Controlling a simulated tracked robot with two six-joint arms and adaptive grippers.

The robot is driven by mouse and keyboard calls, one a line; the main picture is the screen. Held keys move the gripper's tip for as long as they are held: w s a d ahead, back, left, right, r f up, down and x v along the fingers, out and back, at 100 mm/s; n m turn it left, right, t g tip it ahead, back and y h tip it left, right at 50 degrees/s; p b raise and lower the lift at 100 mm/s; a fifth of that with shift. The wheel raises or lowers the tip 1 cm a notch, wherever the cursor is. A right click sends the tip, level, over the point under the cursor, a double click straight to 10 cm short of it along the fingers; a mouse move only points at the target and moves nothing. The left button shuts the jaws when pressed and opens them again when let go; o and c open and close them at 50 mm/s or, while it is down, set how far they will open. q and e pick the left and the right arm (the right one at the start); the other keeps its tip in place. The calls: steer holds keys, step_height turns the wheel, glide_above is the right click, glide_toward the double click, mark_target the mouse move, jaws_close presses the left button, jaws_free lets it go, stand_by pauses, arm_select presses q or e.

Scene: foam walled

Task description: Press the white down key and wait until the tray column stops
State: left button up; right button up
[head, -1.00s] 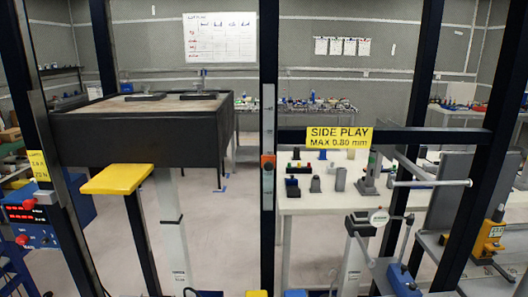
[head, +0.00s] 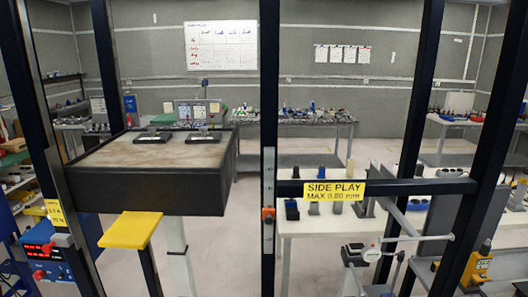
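A large black-sided tray (head: 150,188) with a brown top stands at the left. Two flat black pieces with small upright parts lie on its top. A pale column (head: 176,262) is seen under the tray. A blue control box (head: 42,246) with red displays and a red knob is at the lower left, partly behind a dark post. I cannot pick out a white down key on it. Grey boxes (head: 197,112) with small coloured spots show beyond the tray's back edge, too small to read. Neither of my grippers is in view.
Dark upright posts (head: 268,110) and a crossbar with a yellow "SIDE PLAY" sign (head: 334,190) stand in front. A yellow plate (head: 131,230) juts out below the tray. A white table (head: 310,225) with small blocks is behind the crossbar. Pale floor is open between.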

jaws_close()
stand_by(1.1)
